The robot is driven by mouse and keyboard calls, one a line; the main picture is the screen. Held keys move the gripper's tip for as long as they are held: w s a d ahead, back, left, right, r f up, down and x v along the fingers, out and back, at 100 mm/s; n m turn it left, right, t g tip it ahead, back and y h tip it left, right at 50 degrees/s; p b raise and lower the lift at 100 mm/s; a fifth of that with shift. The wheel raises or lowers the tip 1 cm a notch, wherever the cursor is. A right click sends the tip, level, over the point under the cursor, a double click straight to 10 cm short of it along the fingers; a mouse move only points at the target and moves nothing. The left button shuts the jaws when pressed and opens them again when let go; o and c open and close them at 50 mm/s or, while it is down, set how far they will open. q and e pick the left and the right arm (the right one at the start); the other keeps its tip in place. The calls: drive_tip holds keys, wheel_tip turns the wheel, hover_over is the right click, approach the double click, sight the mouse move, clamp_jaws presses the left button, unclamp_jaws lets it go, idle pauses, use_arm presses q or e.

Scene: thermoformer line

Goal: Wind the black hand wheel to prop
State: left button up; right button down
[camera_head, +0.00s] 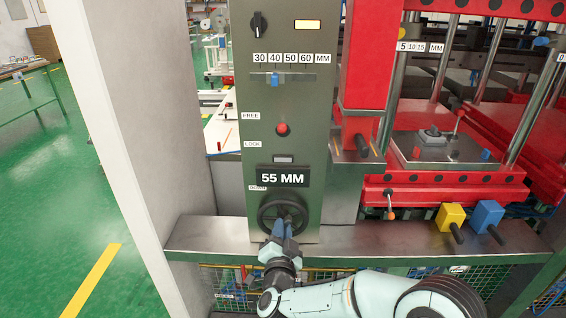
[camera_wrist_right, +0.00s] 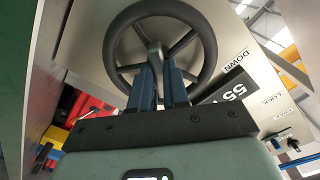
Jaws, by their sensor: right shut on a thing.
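The black hand wheel (camera_head: 266,204) is mounted low on the grey-green control panel (camera_head: 240,110), below a plate (camera_head: 282,178) reading 55 MM. In the right wrist view the wheel (camera_wrist_right: 207,35) fills the upper middle, with its spokes and hub showing. My right gripper (camera_head: 288,218) is at the wheel's front, and in the right wrist view its two blue fingers (camera_wrist_right: 159,72) are shut on a grey part of the wheel near the hub. Whether that part is a handle or a spoke is hard to tell. My left gripper is not in view.
A metal ledge (camera_head: 350,240) runs below. Yellow (camera_head: 449,215) and blue (camera_head: 487,214) blocks with black handles stand at right, near the red press (camera_head: 440,190).

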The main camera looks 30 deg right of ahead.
drive_tip(key=shift+m+b, duration=0.9)
drive_tip(key=shift+b, duration=0.2)
drive_tip(key=shift+m+b, duration=1.4)
drive_tip(key=shift+b, duration=0.4)
